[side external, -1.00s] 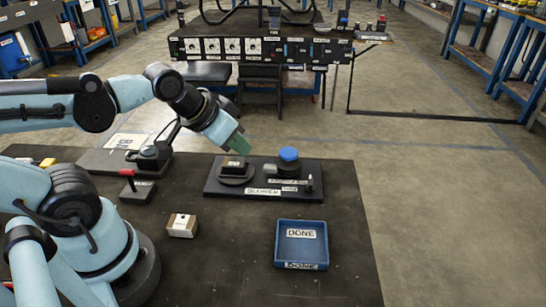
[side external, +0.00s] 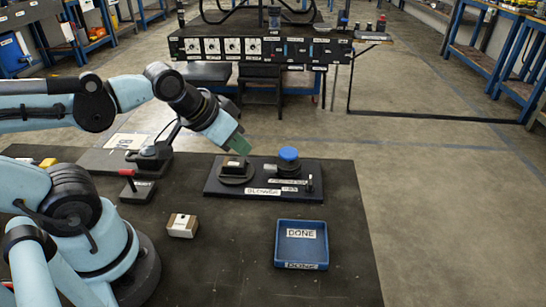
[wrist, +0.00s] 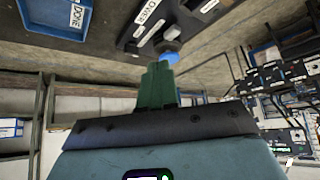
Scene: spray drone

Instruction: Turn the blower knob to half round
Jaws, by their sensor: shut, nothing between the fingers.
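A black panel (side external: 215,188) labelled BLOWER lies on the dark table. In the wrist view the fingers (wrist: 159,70) are together.
A blue DONE tray (side external: 301,268) sits in front of the panel. A small brown-and-white box (side external: 182,225) stands left of it. A red-handled lever (side external: 128,180) and a grey plate (side external: 97,163) with a black device lie farther left. The table's front right is clear.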

